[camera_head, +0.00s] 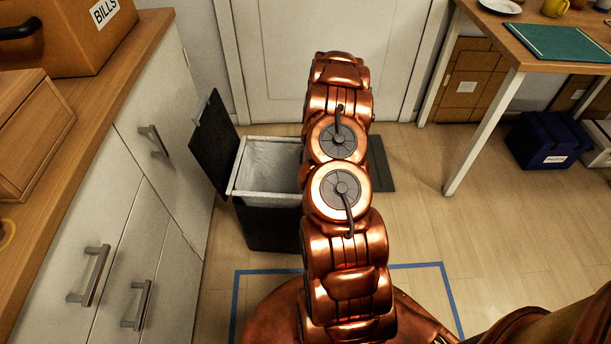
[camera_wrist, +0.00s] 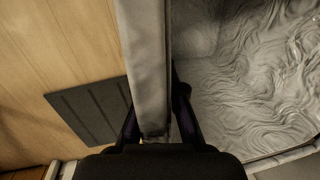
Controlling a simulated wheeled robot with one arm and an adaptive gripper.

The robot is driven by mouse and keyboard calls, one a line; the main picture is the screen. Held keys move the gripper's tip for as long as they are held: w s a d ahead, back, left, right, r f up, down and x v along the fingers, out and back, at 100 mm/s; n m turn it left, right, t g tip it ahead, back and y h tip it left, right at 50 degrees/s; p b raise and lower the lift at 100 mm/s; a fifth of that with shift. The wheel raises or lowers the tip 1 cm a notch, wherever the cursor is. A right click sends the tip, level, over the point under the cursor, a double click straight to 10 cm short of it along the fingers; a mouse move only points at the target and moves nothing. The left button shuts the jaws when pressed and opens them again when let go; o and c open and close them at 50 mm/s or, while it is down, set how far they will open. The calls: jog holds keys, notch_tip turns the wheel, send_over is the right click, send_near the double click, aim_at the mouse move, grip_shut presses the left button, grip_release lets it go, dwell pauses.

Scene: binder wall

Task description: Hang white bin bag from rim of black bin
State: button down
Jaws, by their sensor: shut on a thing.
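The black bin (camera_head: 268,228) stands on the floor beside the white cabinet, its dark lid (camera_head: 214,146) swung open to the left. The white bin bag (camera_head: 272,165) lines the inside, with a pale edge along the visible rim. In the wrist view the wrinkled bag (camera_wrist: 262,85) fills the right side, and a pale band of it runs along the rim. My gripper (camera_wrist: 157,112) is shut on this band, one dark finger on the floor side and one on the inner side. My arm hides the gripper and the bin's right side in the head view.
A dark floor mat (camera_head: 381,165) lies right of the bin, with open wooden floor further right. The cabinet (camera_head: 160,180) with handles stands close on the left. A white door (camera_head: 300,45) is behind. A desk (camera_head: 540,40) and blue box (camera_head: 548,140) stand at right.

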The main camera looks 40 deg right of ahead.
jog(key=c, duration=1.2)
grip_release()
jog(key=shift+r, duration=0.1)
jog(key=v, duration=1.2)
jog(key=shift+a, duration=0.1)
jog(key=shift+a, duration=0.1)
